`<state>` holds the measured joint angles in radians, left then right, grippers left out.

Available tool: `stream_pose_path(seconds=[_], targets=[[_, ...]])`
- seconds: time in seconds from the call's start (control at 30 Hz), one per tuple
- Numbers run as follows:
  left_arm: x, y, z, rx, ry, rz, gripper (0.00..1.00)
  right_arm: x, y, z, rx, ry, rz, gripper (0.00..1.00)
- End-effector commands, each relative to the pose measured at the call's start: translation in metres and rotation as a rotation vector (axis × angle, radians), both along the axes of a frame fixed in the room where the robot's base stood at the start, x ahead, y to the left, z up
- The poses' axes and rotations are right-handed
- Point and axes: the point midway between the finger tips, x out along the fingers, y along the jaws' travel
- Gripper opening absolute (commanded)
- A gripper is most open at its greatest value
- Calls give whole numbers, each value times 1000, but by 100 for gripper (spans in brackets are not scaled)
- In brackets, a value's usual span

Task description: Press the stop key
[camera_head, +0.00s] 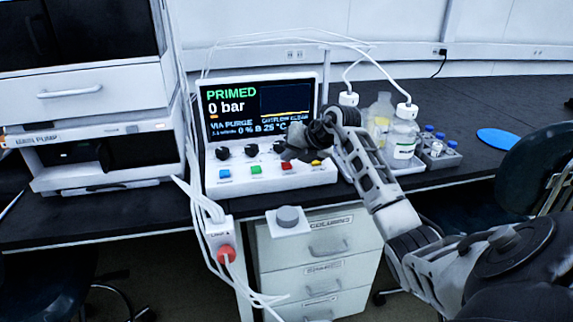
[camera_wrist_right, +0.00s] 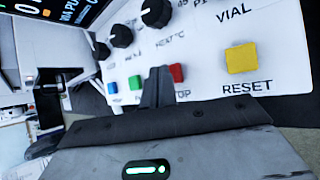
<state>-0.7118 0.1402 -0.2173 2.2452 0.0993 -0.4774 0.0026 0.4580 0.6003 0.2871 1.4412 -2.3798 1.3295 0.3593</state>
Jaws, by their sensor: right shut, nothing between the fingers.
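The control unit (camera_head: 213,183) stands on the bench with a lit screen reading PRIMED and 0 bar. Its red stop key (camera_head: 287,167) is on the sloped front panel. In the right wrist view the red key (camera_wrist_right: 177,73) is beside the fingers, and its label is partly hidden, showing only "TOP". My right gripper (camera_head: 293,154) is shut and empty, close above the panel at the red key. Its fingertips (camera_wrist_right: 158,72) appear between the green and red keys in the wrist view; I cannot tell whether they touch anything. My left gripper is not in view.
Neighbouring keys are blue (camera_head: 225,174), green (camera_head: 256,169) and yellow (camera_head: 316,162). Black knobs (camera_head: 251,151) sit above them. Bottles (camera_head: 402,138) and a vial rack (camera_head: 438,155) stand to the right.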

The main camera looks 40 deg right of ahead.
Motion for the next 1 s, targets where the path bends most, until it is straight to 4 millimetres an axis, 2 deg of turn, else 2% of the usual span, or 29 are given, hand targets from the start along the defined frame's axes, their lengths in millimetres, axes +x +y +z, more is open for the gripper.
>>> stream_pose_path(seconds=[1.0], targets=[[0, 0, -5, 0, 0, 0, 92, 0, 0, -11, 0, 2, 1, 0]])
